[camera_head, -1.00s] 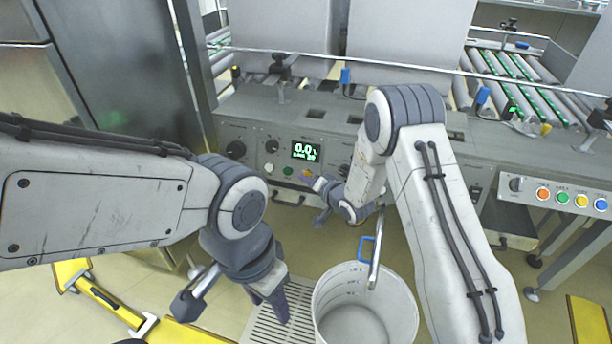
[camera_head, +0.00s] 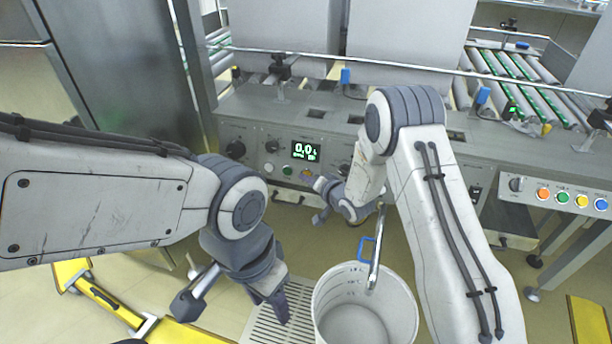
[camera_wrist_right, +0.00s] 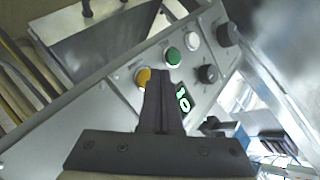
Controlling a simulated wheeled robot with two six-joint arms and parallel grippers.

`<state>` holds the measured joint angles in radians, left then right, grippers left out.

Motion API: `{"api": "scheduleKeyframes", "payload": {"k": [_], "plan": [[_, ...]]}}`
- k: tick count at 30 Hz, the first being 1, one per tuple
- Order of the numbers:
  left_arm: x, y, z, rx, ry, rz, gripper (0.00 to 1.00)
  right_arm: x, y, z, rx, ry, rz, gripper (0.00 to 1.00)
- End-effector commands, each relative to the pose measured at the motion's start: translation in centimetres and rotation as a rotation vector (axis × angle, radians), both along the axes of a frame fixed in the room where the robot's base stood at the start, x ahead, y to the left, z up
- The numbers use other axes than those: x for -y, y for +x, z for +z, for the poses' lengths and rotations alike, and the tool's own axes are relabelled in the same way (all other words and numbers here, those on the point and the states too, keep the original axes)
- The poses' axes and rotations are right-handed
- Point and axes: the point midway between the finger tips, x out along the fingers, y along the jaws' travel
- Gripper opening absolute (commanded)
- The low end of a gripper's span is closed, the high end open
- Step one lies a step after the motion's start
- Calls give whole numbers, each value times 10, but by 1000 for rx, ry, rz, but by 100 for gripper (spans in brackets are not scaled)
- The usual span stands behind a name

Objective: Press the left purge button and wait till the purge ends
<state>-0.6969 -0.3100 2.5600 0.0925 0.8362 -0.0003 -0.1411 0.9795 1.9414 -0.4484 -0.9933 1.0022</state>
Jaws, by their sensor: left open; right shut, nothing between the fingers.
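Labels are too small to read. My right gripper (camera_head: 321,188) is shut and empty, just in front of the yellow button. In the wrist view its closed fingers (camera_wrist_right: 161,84) overlap the edge of the yellow button (camera_wrist_right: 143,77); contact cannot be told. My left gripper (camera_head: 232,303) is open and empty, low over the floor.
A white bucket (camera_head: 335,300) stands below a metal spout with a blue grip (camera_head: 366,246). A floor grate (camera_head: 268,330) lies left of it. Another button box (camera_head: 528,188) is at the right. A grey cabinet (camera_head: 110,80) and yellow floor frame (camera_head: 70,272) are at the left.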

Motion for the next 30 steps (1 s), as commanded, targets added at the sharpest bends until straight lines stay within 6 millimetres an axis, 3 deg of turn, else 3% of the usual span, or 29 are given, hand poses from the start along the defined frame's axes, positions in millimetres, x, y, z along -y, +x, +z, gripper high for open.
{"api": "scheduleKeyframes", "payload": {"k": [30], "plan": [[0, 0, -1, 0, 0, 0, 50, 3, 9, -4, 0, 0, 0, 0]]}}
